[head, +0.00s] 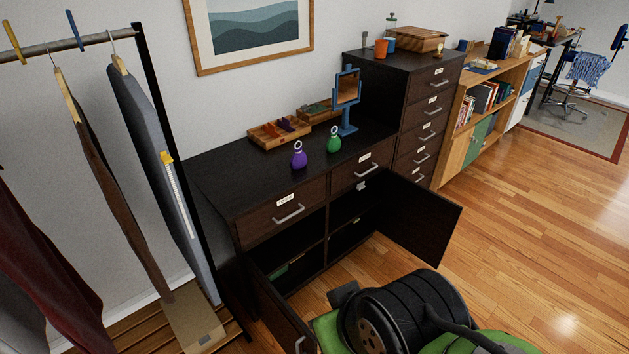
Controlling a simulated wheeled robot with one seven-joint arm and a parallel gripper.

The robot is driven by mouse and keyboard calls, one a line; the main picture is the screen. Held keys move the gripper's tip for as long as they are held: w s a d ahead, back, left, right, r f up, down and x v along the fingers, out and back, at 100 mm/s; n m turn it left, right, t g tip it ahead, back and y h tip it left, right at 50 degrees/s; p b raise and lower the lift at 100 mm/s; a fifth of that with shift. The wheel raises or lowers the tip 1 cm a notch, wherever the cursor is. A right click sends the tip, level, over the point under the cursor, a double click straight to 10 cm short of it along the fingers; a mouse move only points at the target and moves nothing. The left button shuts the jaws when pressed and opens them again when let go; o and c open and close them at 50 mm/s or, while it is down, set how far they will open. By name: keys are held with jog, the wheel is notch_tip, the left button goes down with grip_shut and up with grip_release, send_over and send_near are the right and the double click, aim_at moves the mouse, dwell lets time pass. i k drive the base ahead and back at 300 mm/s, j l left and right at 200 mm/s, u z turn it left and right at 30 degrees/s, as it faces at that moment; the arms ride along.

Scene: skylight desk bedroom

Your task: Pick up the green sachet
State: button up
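The green sachet (334,143) is a small rounded green thing with a pale ring on top. It stands upright on the dark dresser top (225,178), in front of the blue-framed mirror. A similar purple one (299,158) with a ring stands to its left, a little apart from it. Nothing touches the green sachet from the front. My gripper is not in view.
The dresser's two lower doors (420,215) stand open, jutting into the room. A wooden tray (265,142) and a blue mirror (347,95) sit behind the sachets. A clothes rack (150,90) stands at left. Wooden floor (530,220) is free at right.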

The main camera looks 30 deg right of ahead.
aim_at(333, 143)
jog(key=k+l+u, duration=0.15)
jog(key=l, duration=0.25)
jog(key=l+u, duration=0.2)
jog(key=l, duration=0.2)
jog(key=i+l+u, duration=0.15)
jog(key=l+u, duration=0.15)
jog(key=l, duration=0.4)
jog(key=l+u, duration=0.3)
jog(key=l, duration=0.45)
jog(key=i+l+u, duration=0.2)
jog(key=i+l, duration=0.15)
jog(key=i+l+u, duration=0.2)
jog(key=l, duration=0.25)
jog(key=i+l+u, duration=0.15)
jog(key=i+l, duration=0.25)
